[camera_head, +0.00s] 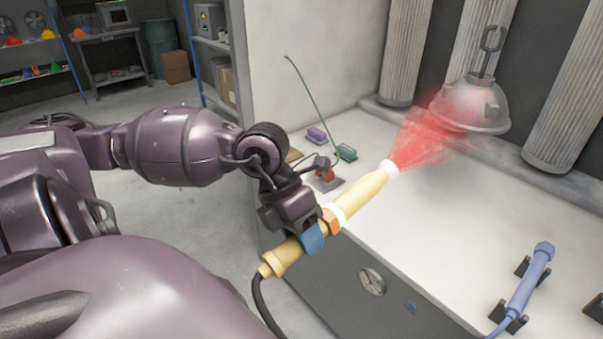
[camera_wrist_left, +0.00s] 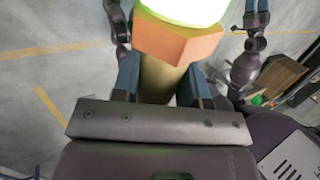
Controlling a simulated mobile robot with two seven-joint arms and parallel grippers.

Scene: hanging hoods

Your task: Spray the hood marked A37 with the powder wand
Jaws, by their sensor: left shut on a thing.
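A yellow powder wand (camera_head: 360,198) with a white nozzle and a black hose is held in my left gripper (camera_head: 313,236). The gripper is shut around its handle, near an orange block and a glowing ring. The wand points up and right, and a red spray cone leaves the nozzle and reaches the grey hood (camera_head: 470,106). The hood hangs from a hook at the back of the booth; no marking is readable on it. In the left wrist view the blue fingers flank the wand's yellow body (camera_wrist_left: 160,80).
A second, blue wand (camera_head: 530,280) rests in black holders on the white booth surface at right. A red device (camera_head: 325,178) and small purple (camera_head: 317,134) and green blocks (camera_head: 346,153) sit near the left wall. Ribbed columns stand behind the hood.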

